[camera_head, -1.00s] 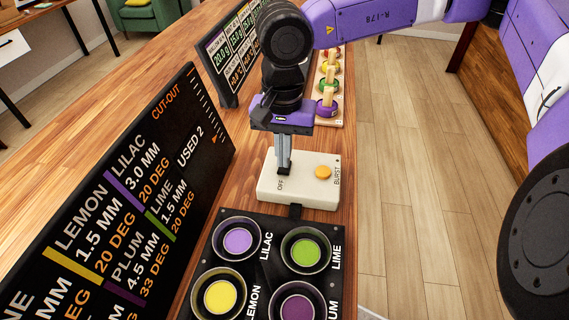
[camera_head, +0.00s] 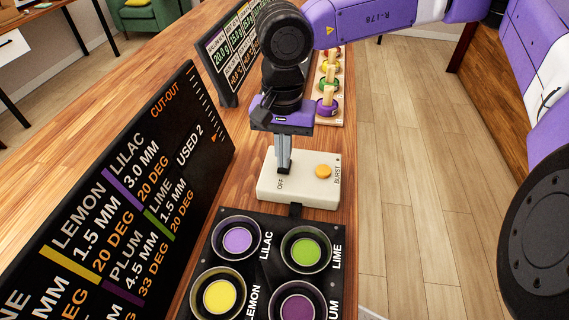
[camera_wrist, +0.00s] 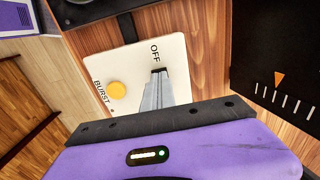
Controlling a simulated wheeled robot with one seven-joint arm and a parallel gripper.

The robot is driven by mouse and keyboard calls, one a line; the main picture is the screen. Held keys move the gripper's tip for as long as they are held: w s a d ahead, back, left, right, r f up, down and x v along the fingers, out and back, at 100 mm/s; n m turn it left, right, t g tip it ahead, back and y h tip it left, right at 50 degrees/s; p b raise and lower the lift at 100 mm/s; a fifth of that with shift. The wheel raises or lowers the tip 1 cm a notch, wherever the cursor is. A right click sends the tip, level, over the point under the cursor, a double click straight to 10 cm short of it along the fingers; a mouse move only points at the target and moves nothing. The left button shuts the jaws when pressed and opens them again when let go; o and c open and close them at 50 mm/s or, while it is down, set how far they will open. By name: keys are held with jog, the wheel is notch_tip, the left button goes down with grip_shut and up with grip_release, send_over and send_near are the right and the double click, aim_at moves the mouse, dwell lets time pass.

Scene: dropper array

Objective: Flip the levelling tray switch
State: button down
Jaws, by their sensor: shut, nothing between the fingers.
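The cream control box (camera_head: 310,193) sits on the wooden counter, joined to the black tray of colored wells. It carries an orange button (camera_head: 323,171) marked BURST and a switch spot marked OFF. My gripper (camera_head: 284,170) is shut and empty, pointing down with its fingertips at the box top beside the OFF label. In the wrist view the box (camera_wrist: 126,62) shows its button (camera_wrist: 117,90), and my fingertips (camera_wrist: 158,72) lie just below the word OFF. The switch lever is hidden by my fingers, and I cannot tell whether they touch it.
The black tray (camera_head: 262,262) holds lilac, lime, lemon and plum wells in front of the box. A tall black display board (camera_head: 120,200) stands at left. A second board (camera_head: 232,60) and a peg stand with colored rings (camera_head: 327,105) are behind my gripper.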

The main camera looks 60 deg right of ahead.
jog(key=shift+f+b, duration=0.7)
dwell(0.3)
jog(key=shift+r, duration=0.1)
jog(key=shift+r+p, duration=1.85)
jog(key=shift+r, duration=1.65)
